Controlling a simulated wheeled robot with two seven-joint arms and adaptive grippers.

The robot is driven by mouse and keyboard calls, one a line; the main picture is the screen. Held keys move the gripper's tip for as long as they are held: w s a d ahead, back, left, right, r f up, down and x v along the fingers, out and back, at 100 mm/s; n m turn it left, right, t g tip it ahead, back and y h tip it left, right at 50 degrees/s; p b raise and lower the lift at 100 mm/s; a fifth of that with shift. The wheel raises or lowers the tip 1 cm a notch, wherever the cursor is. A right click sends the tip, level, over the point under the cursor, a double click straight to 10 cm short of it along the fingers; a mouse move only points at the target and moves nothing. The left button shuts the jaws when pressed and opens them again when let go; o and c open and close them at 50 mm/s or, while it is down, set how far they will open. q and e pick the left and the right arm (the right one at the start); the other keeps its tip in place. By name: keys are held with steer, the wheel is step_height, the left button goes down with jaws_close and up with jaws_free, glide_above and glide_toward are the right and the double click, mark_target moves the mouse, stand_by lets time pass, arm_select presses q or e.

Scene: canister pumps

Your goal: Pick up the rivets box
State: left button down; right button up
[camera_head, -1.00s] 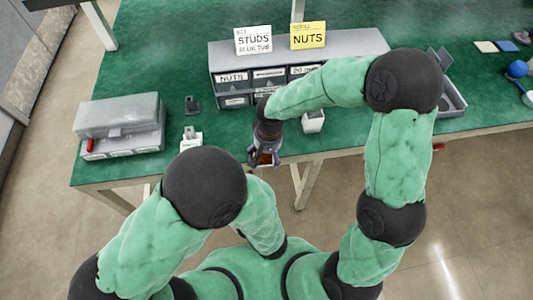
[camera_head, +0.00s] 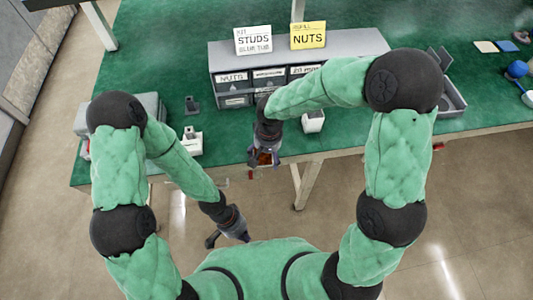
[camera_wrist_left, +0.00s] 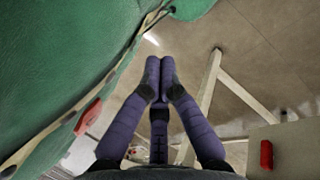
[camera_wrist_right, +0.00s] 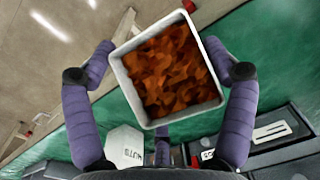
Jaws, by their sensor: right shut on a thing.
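A white open box with copper-brown pieces (camera_wrist_right: 170,70) sits between the fingers of my right gripper (camera_wrist_right: 165,68), which is shut on it. No label shows on this box, so I cannot read whether it says rivets. In the head view my right gripper (camera_head: 263,158) holds it at the table's front edge, mostly hidden by the wrist. My left gripper (camera_head: 229,232) is low in front of the table, away from the box. In the left wrist view its fingertips (camera_wrist_left: 160,75) are together with nothing between them.
A grey drawer unit (camera_head: 228,62) with STUDS (camera_head: 253,40) and NUTS (camera_head: 308,35) cards stands on the green table (camera_head: 170,60). White boxes (camera_head: 313,121) (camera_head: 191,142) stand near the front edge. A grey case (camera_head: 150,103) at left is partly hidden by my left arm.

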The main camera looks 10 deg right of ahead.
steer(key=shift+f, duration=0.1)
arm_select(q)
steer(key=w+a+f+n+t, duration=0.3)
steer(key=w+a+f+n, duration=0.1)
steer(key=w+a+n, duration=0.2)
steer(key=w+n, duration=0.1)
steer(key=n, duration=0.1)
steer(key=shift+w+f+n+t+h, duration=0.2)
steer(key=shift+w+n+t+h, duration=0.1)
steer(key=shift+n+t, duration=0.1)
steer(key=shift+a, duration=0.1)
arm_select(e)
steer(key=shift+w+r, duration=0.1)
steer(key=shift+r, duration=0.25)
steer(key=shift+r+p, duration=0.45)
steer(key=shift+p, duration=0.05)
arm_select(q)
steer(key=shift+r, duration=0.65)
arm_select(e)
steer(key=s, duration=2)
steer(key=shift+s+f, duration=0.1)
